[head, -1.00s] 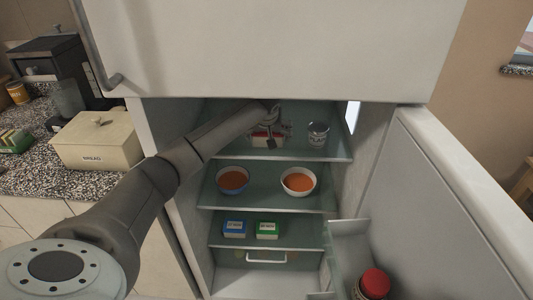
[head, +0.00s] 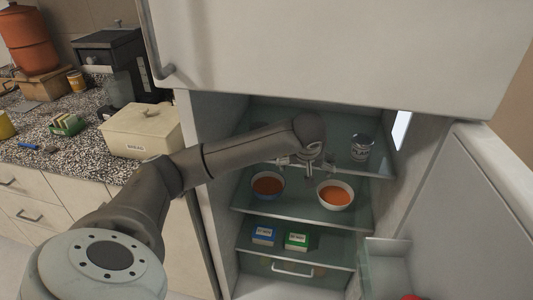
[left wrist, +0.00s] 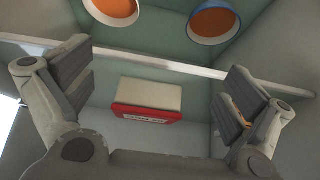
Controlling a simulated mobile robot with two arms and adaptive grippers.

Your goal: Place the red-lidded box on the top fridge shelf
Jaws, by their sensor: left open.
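The red-lidded box (left wrist: 148,98) shows in the left wrist view as a pale box with a red labelled lid. It appears upside down in that view and sits on the top fridge shelf (head: 345,170), back from its front edge. In the head view my arm hides the box. My left gripper (head: 307,167) is at the front of the top shelf. In the left wrist view its fingers (left wrist: 158,85) are wide apart, with the box beyond them and not touched. My right gripper is not in view.
A can (head: 361,148) stands on the top shelf at right. A blue bowl (head: 267,186) and a white bowl (head: 335,195) of orange food are on the shelf below. Blue (head: 263,236) and green (head: 297,241) packets sit lower. The fridge door (head: 465,220) is open at right.

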